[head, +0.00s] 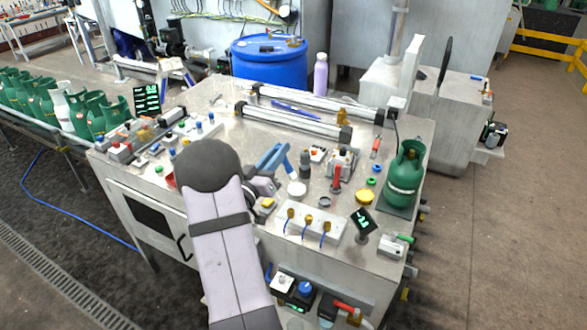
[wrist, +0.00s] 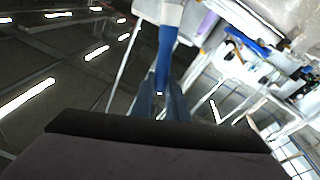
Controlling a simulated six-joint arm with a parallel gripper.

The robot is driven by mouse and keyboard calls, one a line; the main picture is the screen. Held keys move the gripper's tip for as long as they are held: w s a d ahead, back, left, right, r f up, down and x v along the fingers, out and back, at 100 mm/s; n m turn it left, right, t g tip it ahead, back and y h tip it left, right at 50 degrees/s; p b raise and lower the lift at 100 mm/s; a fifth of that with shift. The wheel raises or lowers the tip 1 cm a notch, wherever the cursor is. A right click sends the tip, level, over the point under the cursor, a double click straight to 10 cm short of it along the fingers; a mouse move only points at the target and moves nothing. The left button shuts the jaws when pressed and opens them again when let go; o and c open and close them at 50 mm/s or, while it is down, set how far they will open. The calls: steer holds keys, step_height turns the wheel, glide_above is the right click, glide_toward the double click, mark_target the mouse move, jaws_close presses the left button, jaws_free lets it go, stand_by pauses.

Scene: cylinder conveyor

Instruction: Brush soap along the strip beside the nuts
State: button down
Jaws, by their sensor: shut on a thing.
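My gripper (head: 272,158) has blue fingers and is above the bench, right of the rounded dark arm joint. It is shut on a blue-handled brush (head: 289,167), which slants down to the right. The wrist view shows the blue handle (wrist: 167,48) between the fingers, with a pale band at its far end. The brush's lower end is at or just above a small white round dish (head: 297,189); I cannot tell whether they touch. Brass-coloured nuts (head: 308,217) with blue leads sit in a row on a white block (head: 335,218), just in front of the dish. A separate soap strip is not distinguishable.
A green cylinder (head: 404,180) stands at the bench's right end. A small dark display (head: 363,221) stands right of the white block. A red-handled fitting (head: 337,178), a dark cup (head: 305,165) and a yellow round part (head: 365,196) crowd the area behind the block.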

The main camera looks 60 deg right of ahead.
steer(key=shift+m, duration=0.4)
steer(key=shift+f, duration=0.1)
steer(key=shift+f, duration=0.15)
steer(key=shift+f+b, duration=1.65)
steer(key=shift+f, duration=0.65)
steer(key=shift+b, duration=1.65)
steer(key=shift+r+b, duration=0.35)
steer(key=shift+b, duration=0.2)
